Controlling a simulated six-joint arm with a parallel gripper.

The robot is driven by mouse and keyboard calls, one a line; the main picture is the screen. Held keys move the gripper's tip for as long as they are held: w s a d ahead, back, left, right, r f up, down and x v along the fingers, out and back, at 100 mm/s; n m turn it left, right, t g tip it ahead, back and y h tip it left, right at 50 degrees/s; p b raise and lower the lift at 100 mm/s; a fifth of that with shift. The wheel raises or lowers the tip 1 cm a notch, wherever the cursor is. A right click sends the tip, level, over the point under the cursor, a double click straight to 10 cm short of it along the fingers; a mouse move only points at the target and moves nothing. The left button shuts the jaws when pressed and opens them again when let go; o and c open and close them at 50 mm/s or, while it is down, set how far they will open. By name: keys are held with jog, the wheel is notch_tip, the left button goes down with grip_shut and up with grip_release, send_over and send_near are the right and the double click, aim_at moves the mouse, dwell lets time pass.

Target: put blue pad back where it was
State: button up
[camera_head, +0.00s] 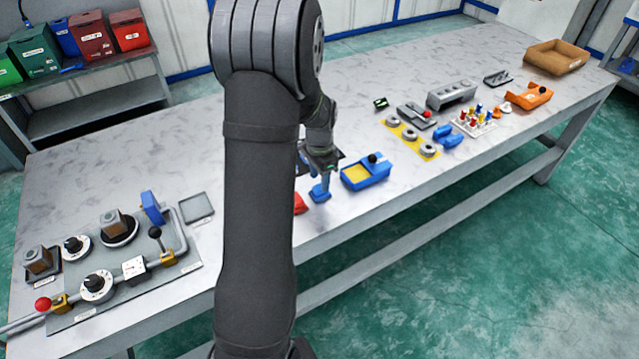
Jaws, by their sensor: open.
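A small blue piece (320,193), which may be the blue pad, is on the grey table directly below my gripper (322,176). My gripper points down at it and is open; the fingertips are small and partly hidden, so I cannot tell whether they touch it. A red piece (300,204) lies just left of it, partly hidden by my arm. Another blue block (152,207) stands upright on the grey plate at the left. A pale empty square tray (196,208) lies right of that block.
A blue tray with a yellow inside and a black knob (366,172) stands close right of my gripper. Grey rings on a yellow strip (409,135), blue pieces (447,137), an orange part (528,97) and a brown bin (556,57) are farther right. The table's back middle is clear.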

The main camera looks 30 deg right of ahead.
aim_at(319, 186)
notch_tip(319, 186, up, 9)
dwell(0.3)
jog(key=shift+f, duration=4.3)
